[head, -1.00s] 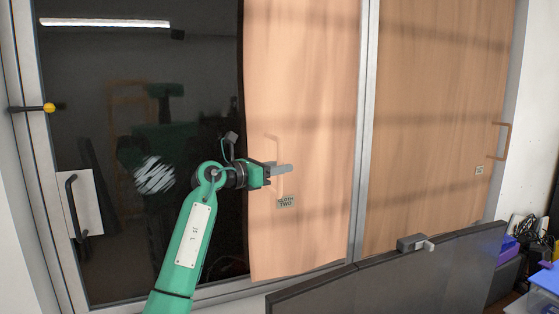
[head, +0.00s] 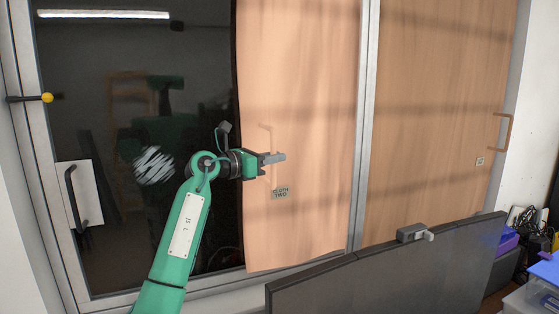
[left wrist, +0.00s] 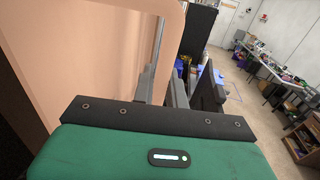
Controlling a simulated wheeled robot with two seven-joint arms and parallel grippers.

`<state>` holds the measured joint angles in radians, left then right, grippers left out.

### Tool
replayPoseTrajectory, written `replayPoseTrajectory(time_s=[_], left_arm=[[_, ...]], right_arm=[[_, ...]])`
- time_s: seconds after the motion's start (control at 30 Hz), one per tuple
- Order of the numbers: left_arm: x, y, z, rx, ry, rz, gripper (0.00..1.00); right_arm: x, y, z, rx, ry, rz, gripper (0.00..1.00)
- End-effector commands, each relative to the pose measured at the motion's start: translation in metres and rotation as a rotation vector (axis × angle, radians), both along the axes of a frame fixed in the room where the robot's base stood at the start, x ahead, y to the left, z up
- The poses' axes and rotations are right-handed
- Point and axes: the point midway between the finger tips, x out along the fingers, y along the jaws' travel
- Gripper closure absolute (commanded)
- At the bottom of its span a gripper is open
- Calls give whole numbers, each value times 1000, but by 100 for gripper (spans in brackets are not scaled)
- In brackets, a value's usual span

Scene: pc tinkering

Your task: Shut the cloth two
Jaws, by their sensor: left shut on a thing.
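Cloth two is a peach cloth panel (head: 305,90) hanging in the window frame, with a "CLOTH TWO" label (head: 280,194) and a peach handle (head: 266,130). It covers the middle part; the dark glass to its left is bare. My left gripper (head: 276,158) is at the handle and is shut on it, its grey fingers pointing right. In the left wrist view the fingers (left wrist: 161,88) show beside a large peach surface (left wrist: 80,50); the contact itself is hidden. My right gripper is in neither current view.
A second peach panel (head: 440,100) with its own handle (head: 502,132) hangs right of a grey post (head: 366,100). A dark monitor (head: 380,275) with a webcam (head: 412,233) stands low in front. A black handle (head: 72,195) and yellow knob (head: 47,98) are at far left.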

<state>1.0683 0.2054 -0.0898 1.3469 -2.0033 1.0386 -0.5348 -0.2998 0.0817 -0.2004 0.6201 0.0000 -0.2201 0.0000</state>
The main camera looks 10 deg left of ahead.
Motion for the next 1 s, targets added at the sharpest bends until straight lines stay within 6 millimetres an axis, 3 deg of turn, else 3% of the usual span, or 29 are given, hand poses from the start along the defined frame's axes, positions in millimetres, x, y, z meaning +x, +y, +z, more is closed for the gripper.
replayPoseTrajectory(time_s=[0.27,0.7,1.0], left_arm=[[-40,64,-8,9,-3,8,100],[-125,188,-7,6,-1,9,100],[-183,273,-4,2,1,7,100]], right_arm=[[0,1,-38,1,0,-1,100],[0,4,-94,4,0,-2,100],[0,3,-122,3,1,-2,100]])
